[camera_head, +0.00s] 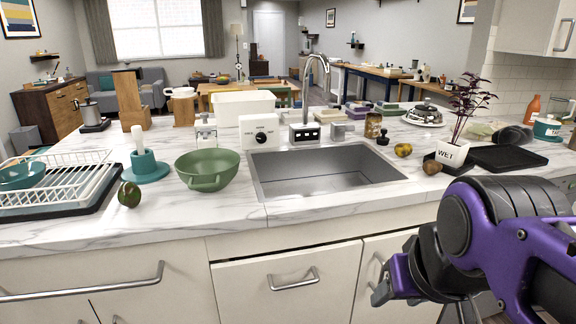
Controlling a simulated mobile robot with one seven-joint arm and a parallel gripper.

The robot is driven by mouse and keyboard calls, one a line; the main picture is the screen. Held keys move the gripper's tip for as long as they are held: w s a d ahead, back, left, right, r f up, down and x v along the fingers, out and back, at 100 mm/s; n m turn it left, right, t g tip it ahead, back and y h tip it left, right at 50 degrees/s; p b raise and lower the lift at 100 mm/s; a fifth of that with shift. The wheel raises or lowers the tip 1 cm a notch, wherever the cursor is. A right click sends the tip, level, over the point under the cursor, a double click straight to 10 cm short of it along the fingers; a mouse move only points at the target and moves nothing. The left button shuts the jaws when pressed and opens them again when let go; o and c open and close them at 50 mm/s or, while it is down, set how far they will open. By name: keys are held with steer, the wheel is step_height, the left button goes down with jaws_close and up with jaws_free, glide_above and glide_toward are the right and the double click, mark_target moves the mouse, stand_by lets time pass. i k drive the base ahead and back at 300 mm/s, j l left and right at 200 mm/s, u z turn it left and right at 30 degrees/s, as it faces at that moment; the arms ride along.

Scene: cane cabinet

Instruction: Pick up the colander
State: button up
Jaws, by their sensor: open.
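A green bowl-shaped vessel, likely the colander (207,171), stands upright on the marble counter, just left of the sink. A small handle shows on its front side; I cannot make out any holes in it. My gripper (381,294) is at the lower right, in front of the cabinet doors and below the counter top. It is open and empty, well to the right of the colander and apart from it. Part of the gripper is hidden by my purple arm.
The sink (322,184) and its tall faucet (316,75) are right of the colander. A teal holder (146,168), a dark green round item (129,194) and a dish rack (60,183) stand left. A white plant pot (452,154) is at right. Counter in front of the colander is clear.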

mark_target(207, 170)
steer(key=i, duration=0.2)
steer(key=i+l+u, duration=0.1)
steer(key=u, duration=0.2)
steer(key=i+l+u, duration=0.15)
steer(key=u, duration=0.15)
steer(key=l+u, duration=0.15)
steer(key=u, duration=0.3)
steer(key=l+u, duration=0.1)
steer(key=u, duration=0.4)
steer(key=l+u, duration=0.1)
steer(key=u, duration=0.35)
steer(key=k+l+u, duration=0.1)
steer(key=u, duration=0.35)
steer(key=i+j+z, duration=0.3)
